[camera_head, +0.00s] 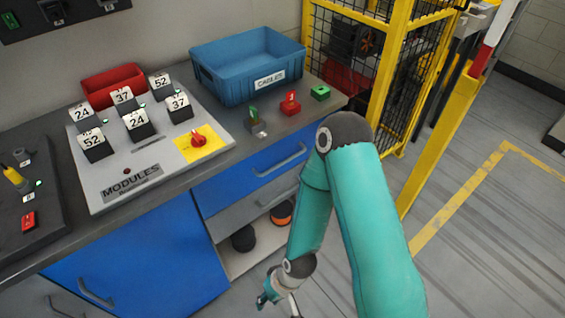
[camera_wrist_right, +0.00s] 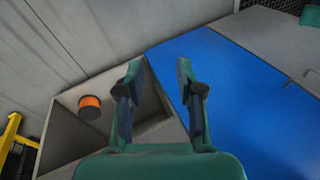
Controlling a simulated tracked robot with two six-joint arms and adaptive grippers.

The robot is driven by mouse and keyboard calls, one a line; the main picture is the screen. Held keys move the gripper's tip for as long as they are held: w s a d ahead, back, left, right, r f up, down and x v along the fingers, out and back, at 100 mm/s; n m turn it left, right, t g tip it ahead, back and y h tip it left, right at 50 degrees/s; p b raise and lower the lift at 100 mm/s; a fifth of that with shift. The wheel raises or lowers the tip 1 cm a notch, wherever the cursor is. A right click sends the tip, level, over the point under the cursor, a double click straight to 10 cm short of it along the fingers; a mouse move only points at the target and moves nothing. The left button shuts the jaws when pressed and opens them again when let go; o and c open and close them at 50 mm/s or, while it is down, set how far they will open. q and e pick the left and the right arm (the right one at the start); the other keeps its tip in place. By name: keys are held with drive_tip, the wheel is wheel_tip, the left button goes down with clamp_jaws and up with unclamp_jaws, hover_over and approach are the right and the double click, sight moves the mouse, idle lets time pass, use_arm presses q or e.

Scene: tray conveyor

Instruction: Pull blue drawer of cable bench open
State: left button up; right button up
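The blue drawer (camera_head: 250,178) is at the top of the cable bench, just under the worktop, and looks shut. Its grey bar handle (camera_head: 281,161) is in plain view with nothing on it. My right gripper (camera_head: 277,303) is low in front of the bench, below and apart from this drawer. In the right wrist view my right gripper (camera_wrist_right: 159,72) is open, with nothing between its fingers. That view shows a blue panel (camera_wrist_right: 255,110) beside an open shelf; I cannot tell whether it is the drawer. My left gripper is not in view.
Below the blue drawer are a grey drawer (camera_head: 222,221) and an open shelf with an orange spool (camera_head: 282,212) and a dark spool (camera_head: 243,238). A blue cables bin (camera_head: 225,82) stands on the worktop. A yellow-framed cage (camera_head: 390,90) is at the right.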

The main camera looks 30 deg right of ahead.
drive_tip(key=w+d+r+n+t+b, duration=0.1)
drive_tip(key=w+d+n+t+b, duration=0.4)
drive_tip(key=w, duration=0.4)
drive_tip(key=n+t+h+b, duration=0.2)
drive_tip(key=n+t+b, duration=0.8)
drive_tip(key=n+b, duration=0.55)
approach(280, 164)
drive_tip(key=shift+h, duration=0.4)
drive_tip(key=w, duration=0.3)
drive_tip(key=w+f, duration=0.1)
drive_tip(key=w, duration=0.3)
drive_tip(key=w+f, duration=0.1)
drive_tip(key=w, duration=0.2)
drive_tip(key=shift+w+a+f, duration=0.15)
drive_tip(key=shift+a, duration=0.2)
clamp_jaws()
